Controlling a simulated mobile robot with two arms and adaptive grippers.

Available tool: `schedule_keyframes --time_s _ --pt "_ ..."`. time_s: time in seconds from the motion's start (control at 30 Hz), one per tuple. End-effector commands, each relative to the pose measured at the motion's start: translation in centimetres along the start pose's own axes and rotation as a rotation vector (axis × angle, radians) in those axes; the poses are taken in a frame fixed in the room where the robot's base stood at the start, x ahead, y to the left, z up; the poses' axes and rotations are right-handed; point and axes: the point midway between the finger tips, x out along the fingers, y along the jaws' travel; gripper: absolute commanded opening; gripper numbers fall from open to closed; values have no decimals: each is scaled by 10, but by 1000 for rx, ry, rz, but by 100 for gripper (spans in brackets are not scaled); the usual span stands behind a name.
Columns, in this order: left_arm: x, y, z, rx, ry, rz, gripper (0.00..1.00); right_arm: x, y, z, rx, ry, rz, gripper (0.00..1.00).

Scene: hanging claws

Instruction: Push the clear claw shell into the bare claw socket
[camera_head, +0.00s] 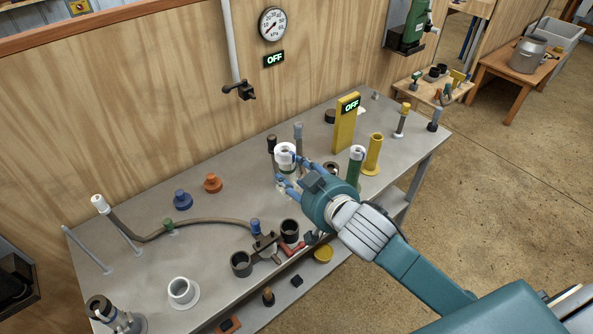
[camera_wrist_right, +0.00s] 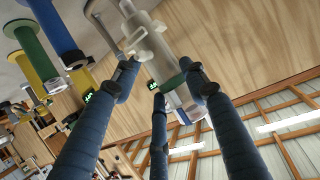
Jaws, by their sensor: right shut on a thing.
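My right gripper (camera_head: 282,168) reaches over the back middle of the grey bench, its blue fingers closed around a pale cylindrical piece (camera_head: 285,153), which looks like the clear claw shell. In the right wrist view, the fingers (camera_wrist_right: 160,88) surround a whitish cylinder (camera_wrist_right: 148,42) with a green band and a darker far end. Whether this is all one piece is unclear. I cannot single out the bare claw socket with certainty; a dark open cup (camera_head: 290,231) and a grey open cup (camera_head: 241,263) stand near the bench's front edge. My left gripper is out of view.
A yellow post (camera_head: 346,122) with an OFF display stands right of my gripper, near a green cylinder (camera_head: 355,165) and a yellow cylinder (camera_head: 373,154). A hose (camera_head: 205,221) lies across the left of the bench. A white flanged cup (camera_head: 183,291) stands front left.

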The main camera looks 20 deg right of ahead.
Motion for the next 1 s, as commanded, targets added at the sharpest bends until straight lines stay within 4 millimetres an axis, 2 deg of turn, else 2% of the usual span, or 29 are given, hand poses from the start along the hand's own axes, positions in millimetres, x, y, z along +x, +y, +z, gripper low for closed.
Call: schedule_keyframes --time_s 0.1,0.27,0.5,0.8,1.0 --pt "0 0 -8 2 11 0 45 0 0 -1 -1 3 0 0" --pt "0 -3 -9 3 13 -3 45 3 0 6 -1 2 1 0" --pt "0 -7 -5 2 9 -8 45 11 2 26 -2 1 1 0" --pt "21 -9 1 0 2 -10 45 24 5 57 -3 1 1 0" --pt "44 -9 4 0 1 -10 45 32 7 77 -2 3 0 0"
